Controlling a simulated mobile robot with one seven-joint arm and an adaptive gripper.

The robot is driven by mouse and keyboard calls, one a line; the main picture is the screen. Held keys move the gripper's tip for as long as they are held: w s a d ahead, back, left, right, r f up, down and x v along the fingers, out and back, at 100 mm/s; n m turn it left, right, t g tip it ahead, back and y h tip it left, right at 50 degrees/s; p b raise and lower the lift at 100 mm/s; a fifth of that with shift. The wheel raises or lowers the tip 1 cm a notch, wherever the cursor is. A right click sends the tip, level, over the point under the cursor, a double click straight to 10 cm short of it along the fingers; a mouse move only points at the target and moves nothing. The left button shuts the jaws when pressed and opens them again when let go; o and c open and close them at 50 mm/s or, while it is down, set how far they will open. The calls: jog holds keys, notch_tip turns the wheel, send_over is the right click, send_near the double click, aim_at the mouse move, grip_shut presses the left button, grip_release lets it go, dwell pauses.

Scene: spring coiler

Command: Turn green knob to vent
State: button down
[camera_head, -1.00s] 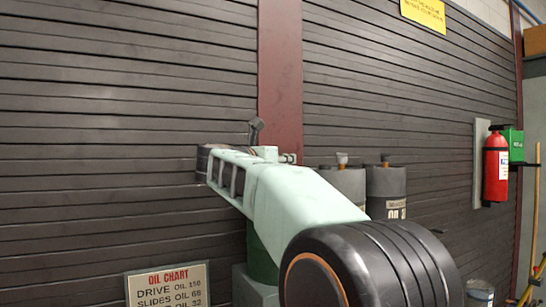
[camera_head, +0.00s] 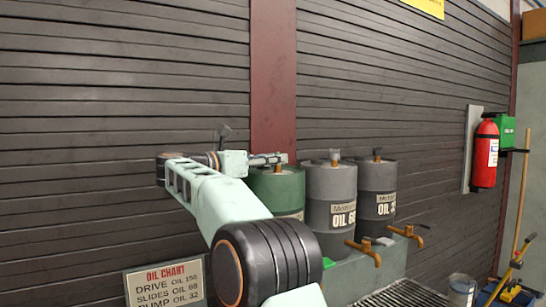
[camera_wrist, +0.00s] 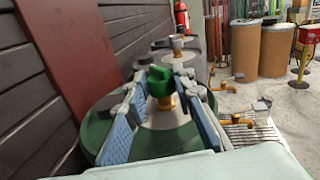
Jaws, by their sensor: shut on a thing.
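The green knob (camera_wrist: 160,82) sits on a brass stem on top of the green drum (camera_wrist: 92,138) in the wrist view. My gripper (camera_wrist: 160,76) has its blue-padded fingers on either side of the knob and is shut on it. In the head view, my gripper (camera_head: 270,159) reaches over the top of the green drum (camera_head: 278,188) from the left. The knob is too small and covered there to make out. I cannot read any vent marking on the drum.
Two grey drums, OIL 68 (camera_head: 330,195) and another (camera_head: 377,186), stand right of the green one, with brass taps (camera_head: 365,250) in front. A slatted wall (camera_head: 120,90) and a red post (camera_head: 273,80) rise close behind. A fire extinguisher (camera_head: 485,152) hangs at right.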

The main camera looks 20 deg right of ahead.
jog(key=c, duration=1.6)
grip_release()
jog(key=v, duration=1.2)
